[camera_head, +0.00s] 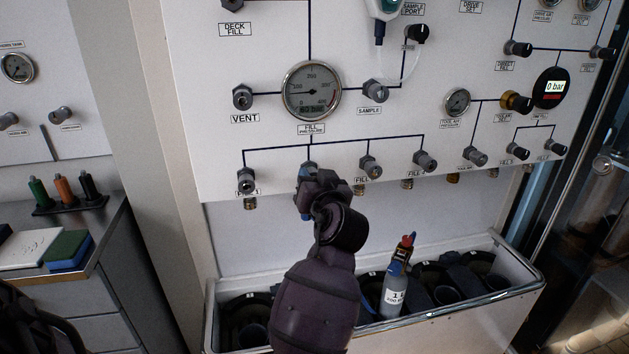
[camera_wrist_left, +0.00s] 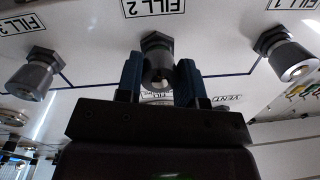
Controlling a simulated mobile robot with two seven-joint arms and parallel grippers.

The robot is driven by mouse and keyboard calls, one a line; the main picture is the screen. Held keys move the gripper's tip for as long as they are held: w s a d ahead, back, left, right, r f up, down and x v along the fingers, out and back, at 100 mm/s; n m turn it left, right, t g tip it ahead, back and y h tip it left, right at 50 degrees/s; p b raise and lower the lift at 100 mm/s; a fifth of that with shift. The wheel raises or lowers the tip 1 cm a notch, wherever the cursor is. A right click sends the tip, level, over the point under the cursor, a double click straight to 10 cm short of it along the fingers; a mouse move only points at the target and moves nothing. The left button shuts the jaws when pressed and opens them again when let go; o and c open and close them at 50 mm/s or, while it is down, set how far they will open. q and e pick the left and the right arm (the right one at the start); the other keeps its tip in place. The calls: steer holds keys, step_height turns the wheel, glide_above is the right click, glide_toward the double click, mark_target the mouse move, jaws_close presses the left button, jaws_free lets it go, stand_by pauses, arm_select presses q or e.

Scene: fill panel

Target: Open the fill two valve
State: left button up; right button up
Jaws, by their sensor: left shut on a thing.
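The fill two valve (camera_head: 309,166) is a dark grey knob in the lower row of the white panel, under the fill pressure gauge (camera_head: 312,90). My left gripper (camera_head: 308,183) reaches up to it from below and hides most of it and its label. In the left wrist view the valve knob (camera_wrist_left: 158,62) sits between the two blue fingers (camera_wrist_left: 159,78), below its "FILL 2" label (camera_wrist_left: 155,6). The gripper is shut on this knob. My right gripper is not in view.
The fill one valve (camera_head: 247,180) and fill three valve (camera_head: 371,167) flank it closely. Below the panel stands a white trough (camera_head: 450,318) with dark round holders and a labelled cylinder (camera_head: 397,280). A bench with coloured bottles (camera_head: 62,190) is at left.

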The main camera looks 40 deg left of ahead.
arm_select(q)
steer(key=shift+f, duration=0.1)
steer(key=o, duration=0.9)
